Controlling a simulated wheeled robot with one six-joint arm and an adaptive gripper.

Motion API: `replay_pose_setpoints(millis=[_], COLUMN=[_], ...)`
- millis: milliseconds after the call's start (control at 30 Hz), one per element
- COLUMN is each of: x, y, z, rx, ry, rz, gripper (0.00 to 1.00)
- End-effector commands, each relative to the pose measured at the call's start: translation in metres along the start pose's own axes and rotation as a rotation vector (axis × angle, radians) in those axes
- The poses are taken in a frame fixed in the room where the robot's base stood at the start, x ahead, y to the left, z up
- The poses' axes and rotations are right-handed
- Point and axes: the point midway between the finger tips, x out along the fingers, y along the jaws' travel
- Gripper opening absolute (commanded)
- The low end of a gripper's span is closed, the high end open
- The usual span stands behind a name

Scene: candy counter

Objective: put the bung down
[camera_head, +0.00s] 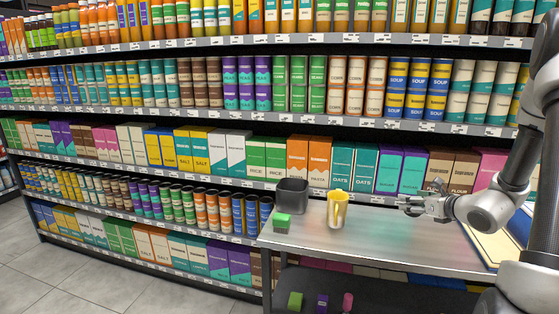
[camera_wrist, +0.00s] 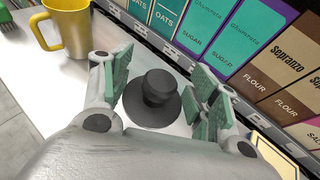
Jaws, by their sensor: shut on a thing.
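The bung (camera_wrist: 153,98) is a dark grey round piece with a knob on a wider disc. It is between the green-padded fingers of my gripper (camera_wrist: 160,78) in the wrist view. My gripper is shut on it, with a finger on each side. In the head view my gripper (camera_head: 412,204) is over the right part of the metal counter (camera_head: 372,238). The bung cannot be made out clearly there. I cannot tell how far its underside is from the counter.
A cream and blue flat thing (camera_head: 497,240) lies at the right. Stocked shelves (camera_head: 250,183) rise behind. The counter's middle is clear.

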Motion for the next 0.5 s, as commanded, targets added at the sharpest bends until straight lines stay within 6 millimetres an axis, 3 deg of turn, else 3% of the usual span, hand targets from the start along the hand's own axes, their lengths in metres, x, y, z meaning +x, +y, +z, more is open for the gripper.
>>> replay_pose_setpoints(millis=[300, 500], x=[0.026, 0.031], y=[0.090, 0.127], z=[0.050, 0.066], rx=[0.042, 0.010], ry=[-0.006, -0.024], rz=[-0.037, 0.020], gripper=[0.33, 0.33])
